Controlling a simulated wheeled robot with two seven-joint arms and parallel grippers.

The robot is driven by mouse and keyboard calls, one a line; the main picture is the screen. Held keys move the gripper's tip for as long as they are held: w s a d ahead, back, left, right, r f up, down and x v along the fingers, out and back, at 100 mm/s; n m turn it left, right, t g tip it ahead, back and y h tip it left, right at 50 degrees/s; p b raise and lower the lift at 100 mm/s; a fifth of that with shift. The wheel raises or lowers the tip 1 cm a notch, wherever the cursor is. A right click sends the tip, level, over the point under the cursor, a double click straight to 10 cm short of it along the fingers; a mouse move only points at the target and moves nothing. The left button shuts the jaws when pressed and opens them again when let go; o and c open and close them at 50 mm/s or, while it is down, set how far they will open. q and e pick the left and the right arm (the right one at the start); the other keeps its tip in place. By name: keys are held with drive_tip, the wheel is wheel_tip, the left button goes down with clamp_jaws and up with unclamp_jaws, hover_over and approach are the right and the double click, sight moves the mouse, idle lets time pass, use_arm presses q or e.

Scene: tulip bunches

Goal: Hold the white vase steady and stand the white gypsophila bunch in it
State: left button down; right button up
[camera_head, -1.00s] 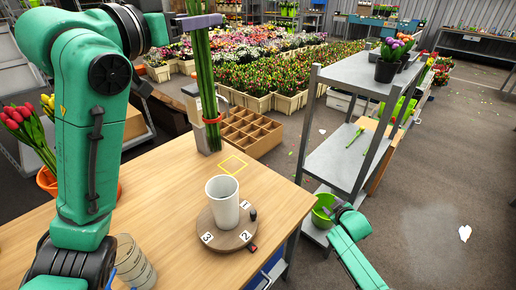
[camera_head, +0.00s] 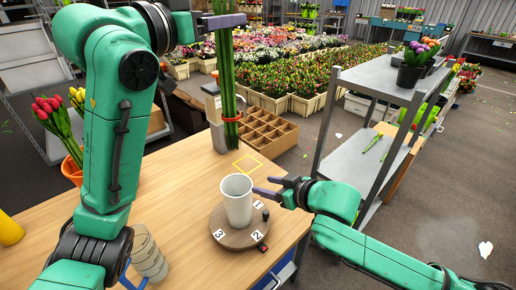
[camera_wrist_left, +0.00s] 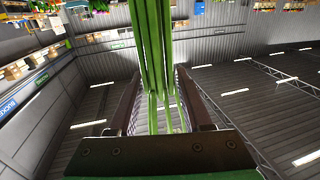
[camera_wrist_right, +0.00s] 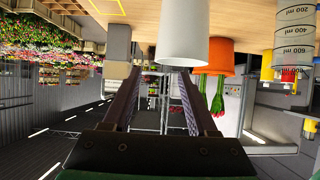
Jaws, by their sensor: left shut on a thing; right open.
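The white vase (camera_head: 238,203) stands upright on a round wooden turntable (camera_head: 219,236). My left gripper (camera_head: 222,22) is shut on the green stems (camera_head: 225,65) of a bunch, held upright above the table behind the vase; the stems also fill the left wrist view (camera_wrist_left: 152,60). The flower heads are out of view, so their colour cannot be seen. An orange band circles the lower stems. My right gripper (camera_head: 268,187) is open, its fingers pointing at the vase's right side. In the right wrist view the vase (camera_wrist_right: 182,40) lies just beyond the fingertips.
The turntable has tags 1, 2 and 3 and a small dark knob. A yellow square (camera_head: 247,163) marks the table behind the vase. A cardboard divider box (camera_head: 268,133) stands behind. A grey shelf rack (camera_head: 345,160) is at right. A measuring jug (camera_head: 149,255) stands front left.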

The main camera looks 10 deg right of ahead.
sight(245, 180)
drive_tip(key=x, duration=1)
drive_tip(key=shift+w, duration=0.1)
drive_tip(key=shift+r, duration=0.1)
clamp_jaws()
idle(2.1)
